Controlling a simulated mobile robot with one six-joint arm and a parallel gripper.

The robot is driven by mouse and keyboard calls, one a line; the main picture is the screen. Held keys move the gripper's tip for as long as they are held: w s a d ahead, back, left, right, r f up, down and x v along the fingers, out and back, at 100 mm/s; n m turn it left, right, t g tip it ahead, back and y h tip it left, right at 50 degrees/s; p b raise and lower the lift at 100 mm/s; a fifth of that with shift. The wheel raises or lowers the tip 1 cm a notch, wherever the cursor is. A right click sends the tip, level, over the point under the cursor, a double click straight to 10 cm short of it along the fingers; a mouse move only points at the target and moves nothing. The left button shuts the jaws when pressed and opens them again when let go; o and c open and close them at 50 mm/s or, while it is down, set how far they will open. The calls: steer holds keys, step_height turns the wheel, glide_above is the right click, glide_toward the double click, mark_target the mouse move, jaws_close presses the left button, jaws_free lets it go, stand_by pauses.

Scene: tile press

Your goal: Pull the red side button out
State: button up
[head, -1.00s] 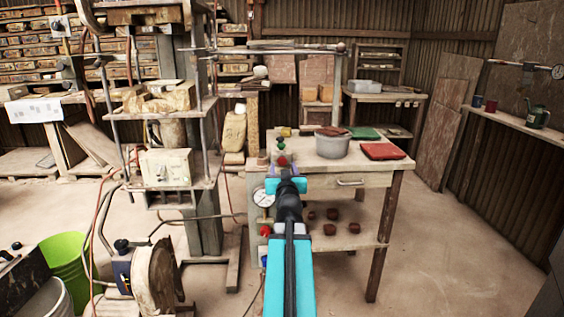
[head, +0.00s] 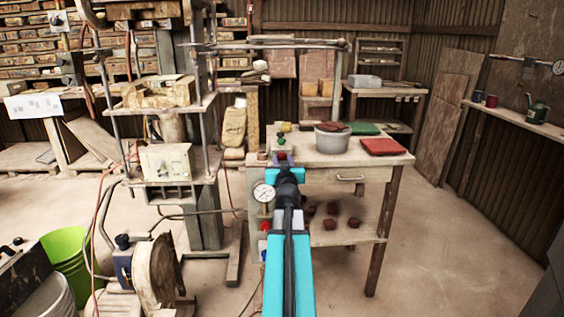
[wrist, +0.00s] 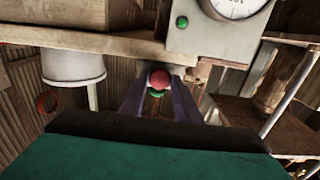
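A red round knob (head: 282,155) shows just beyond my gripper (head: 282,163) at the near left corner of the wooden bench. A green knob (head: 281,139) is right behind it. In the wrist view the red knob (wrist: 159,78) appears between the two fingertips of my gripper (wrist: 158,84), with a green one (wrist: 156,94) partly behind it. The fingers are apart, with a gap on each side of the knob. I cannot tell whether the knob is between them or beyond. Another red button (head: 265,227) is lower, beneath the round gauge (head: 262,192).
A grey pot (head: 332,140), a red tray (head: 384,147) and a green tray (head: 362,128) are on the bench (head: 345,160). The press (head: 165,165) stands to the left. A lime bucket (head: 68,260) is at lower left. The floor at right is clear.

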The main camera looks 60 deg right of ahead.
jaws_close()
steer(key=shift+s+a+f+b, duration=0.1)
steer(key=shift+s+a+b, duration=0.3)
steer(key=shift+s+a, duration=0.1)
steer(key=o, duration=0.7)
jaws_free()
steer(key=shift+o, duration=0.2)
steer(key=shift+a, duration=0.15)
steer(key=b+v, duration=0.2)
steer(key=v, duration=0.1)
steer(key=b, duration=0.1)
steer(key=a+b, duration=0.1)
steer(key=shift+s+b, duration=0.25)
steer(key=shift+b, duration=0.15)
